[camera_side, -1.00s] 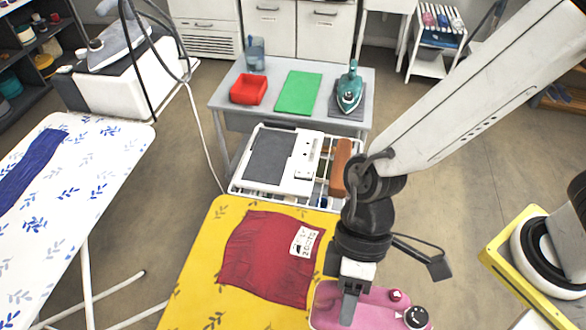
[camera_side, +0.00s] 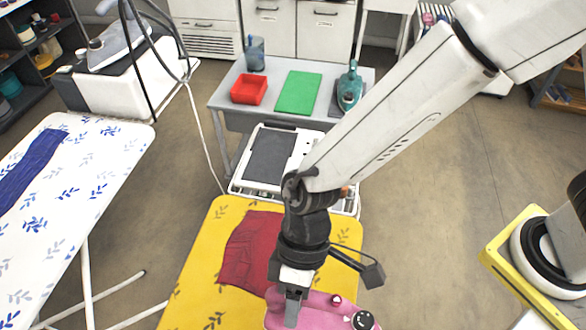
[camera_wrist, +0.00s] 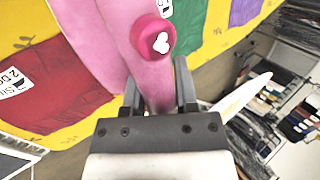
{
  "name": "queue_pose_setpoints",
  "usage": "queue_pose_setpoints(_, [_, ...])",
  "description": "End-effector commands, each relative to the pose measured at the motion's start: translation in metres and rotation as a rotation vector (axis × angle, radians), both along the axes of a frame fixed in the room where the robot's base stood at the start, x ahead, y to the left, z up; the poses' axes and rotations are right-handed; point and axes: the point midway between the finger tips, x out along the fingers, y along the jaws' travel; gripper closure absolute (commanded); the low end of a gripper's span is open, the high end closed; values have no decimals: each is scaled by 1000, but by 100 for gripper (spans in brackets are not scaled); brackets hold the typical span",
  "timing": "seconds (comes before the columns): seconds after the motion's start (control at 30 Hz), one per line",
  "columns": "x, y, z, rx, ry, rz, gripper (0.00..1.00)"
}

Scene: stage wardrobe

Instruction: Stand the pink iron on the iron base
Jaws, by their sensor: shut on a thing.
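The pink iron (camera_side: 318,309) is at the bottom of the side view, partly cut off, with a dark pink knob and a dark round dial on top. My gripper (camera_side: 292,312) is shut on it from above. In the wrist view the pink iron (camera_wrist: 112,40) runs between the two fingers of my gripper (camera_wrist: 158,92). A white unit with a flat dark grey plate (camera_side: 270,154), which looks like the iron base, lies on a white cart beyond the yellow board. My arm hides its right part. The pink iron is apart from it.
The yellow ironing board (camera_side: 205,265) carries a red cloth (camera_side: 245,250) with a label. A grey table (camera_side: 225,95) behind holds a red tray (camera_side: 249,90), a green mat (camera_side: 297,93) and a teal iron (camera_side: 350,88). A white patterned board (camera_side: 95,165) stands at left.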

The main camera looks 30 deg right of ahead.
Motion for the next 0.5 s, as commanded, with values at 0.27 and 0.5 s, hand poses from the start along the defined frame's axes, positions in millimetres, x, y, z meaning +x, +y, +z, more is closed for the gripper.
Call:
queue_pose_setpoints(0.27, [19,24,-22,0,2,0,100])
queue_pose_setpoints(0.5, [30,39,-45,0,1,1,100])
